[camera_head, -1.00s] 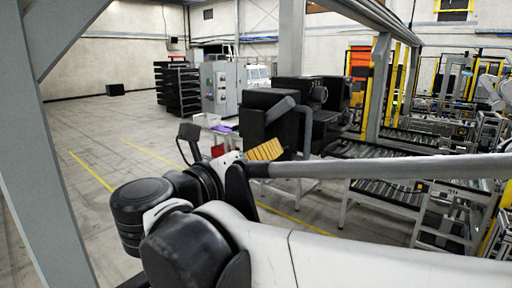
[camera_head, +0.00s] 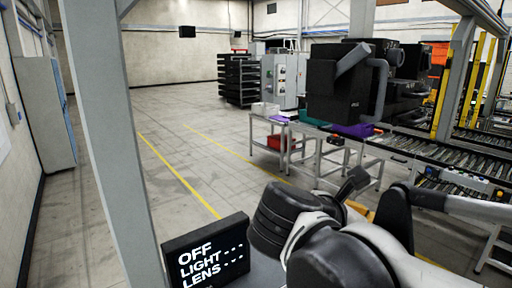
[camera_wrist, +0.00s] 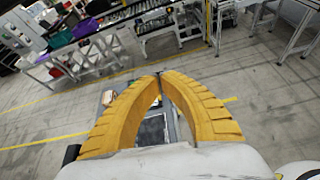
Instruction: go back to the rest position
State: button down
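My gripper (camera_wrist: 159,76) has two curved yellow-orange ribbed fingers. In the wrist view their tips meet, and nothing is held between them. Through the gap between the fingers I see a grey framed surface below. In the head view my arm reaches across the lower right, and only a small yellow part of the gripper (camera_head: 361,211) shows behind the black arm joints. The fingertips are hidden there.
A black screen (camera_head: 207,252) reading OFF, LIGHT and LENS stands at the bottom. A grey post (camera_head: 112,130) rises at the left. Tables with a red bin (camera_head: 281,142) and a conveyor (camera_head: 455,160) are at the right. Open floor (camera_head: 185,120) lies ahead.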

jog(key=s+a+f+m+y+b, duration=0.1)
jog(key=s+f+m+y+b, duration=0.2)
jog(key=f+m+b, duration=0.4)
jog(key=s+a+f+m+y+b, duration=0.1)
jog(key=f+m+b, duration=0.5)
jog(key=f, duration=1.4)
jog(key=s+a+f+m+y+b, duration=0.1)
jog(key=s+f+m+y+b, duration=0.3)
jog(key=f+m, duration=0.7)
notch_tip(320, 180, down, 3)
jog(key=y+b, duration=0.2)
jog(key=b, duration=0.1)
jog(key=shift+s+r+g+b, duration=0.2)
jog(key=shift+s+g+b, duration=0.1)
jog(key=shift+g+b, duration=0.1)
